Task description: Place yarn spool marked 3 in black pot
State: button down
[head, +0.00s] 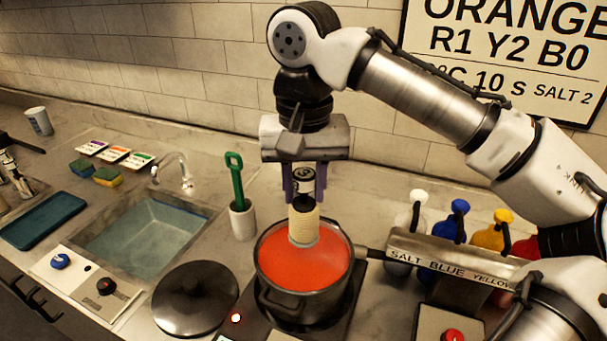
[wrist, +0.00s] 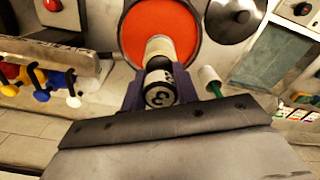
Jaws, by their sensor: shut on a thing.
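The pot is full of orange-red liquid (head: 300,268), which also shows in the wrist view (wrist: 172,22). The spool's lower end overlaps the liquid in the head view; I cannot tell whether it touches it.
The pot stands on a dark burner. A black lid (head: 195,298) lies to its left, with a sink (head: 150,240) beyond. A white cup (head: 241,220) with a green tool stands behind. Coloured bottles (head: 488,238) and a labelled rack (head: 455,268) are to the right.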

jog(key=shift+f+b, duration=2.85)
jog(key=shift+f, duration=0.25)
notch_tip(320, 180, down, 6)
jog(key=b, duration=0.2)
jog(key=shift+b, duration=0.35)
jog(key=shift+f, duration=0.55)
jog(key=c, duration=0.6)
grip_release()
jog(key=shift+r, duration=0.1)
notch_tip(320, 180, up, 7)
jog(key=p, duration=0.7)
